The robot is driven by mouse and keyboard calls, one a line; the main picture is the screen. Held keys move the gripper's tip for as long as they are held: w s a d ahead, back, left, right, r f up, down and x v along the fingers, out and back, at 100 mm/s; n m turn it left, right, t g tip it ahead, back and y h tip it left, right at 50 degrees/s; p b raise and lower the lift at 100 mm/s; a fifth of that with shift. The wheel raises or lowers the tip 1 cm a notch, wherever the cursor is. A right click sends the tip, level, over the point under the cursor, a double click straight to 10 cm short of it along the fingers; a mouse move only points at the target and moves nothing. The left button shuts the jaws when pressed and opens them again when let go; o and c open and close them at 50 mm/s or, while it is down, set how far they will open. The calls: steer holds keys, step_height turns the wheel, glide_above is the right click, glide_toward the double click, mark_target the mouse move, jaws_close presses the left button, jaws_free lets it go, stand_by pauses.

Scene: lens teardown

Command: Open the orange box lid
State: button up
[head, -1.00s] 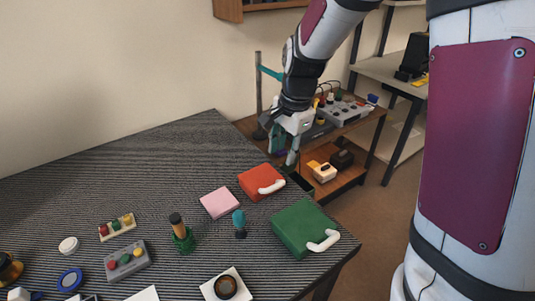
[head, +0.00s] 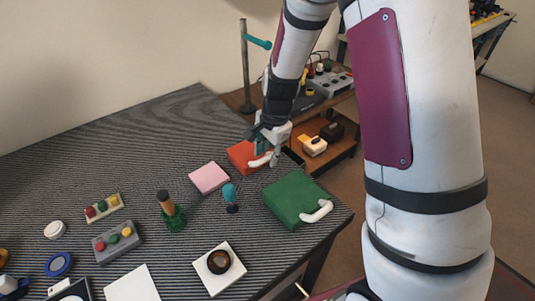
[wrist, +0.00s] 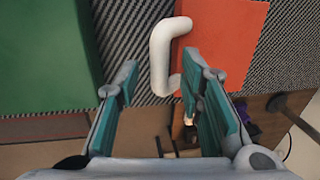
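The orange-red box (head: 240,153) sits near the far right edge of the striped table, its lid down. In the wrist view the box (wrist: 226,40) is at the top, with the white handle (wrist: 158,58) just ahead of the fingertips. My gripper (head: 268,150) is right at the handle in the head view. In the wrist view my gripper (wrist: 155,85) is open, its teal-padded fingers apart with nothing held. I cannot tell whether a finger touches the handle.
A green box (head: 293,196) with a white handle stands to the right, nearer me; it also shows in the wrist view (wrist: 45,55). A pink block (head: 209,177) and a teal-topped object (head: 230,195) stand to the left. A shelf unit (head: 330,155) is beyond the table's edge.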

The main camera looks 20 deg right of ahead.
steer(key=shift+f, duration=0.15)
jaws_close()
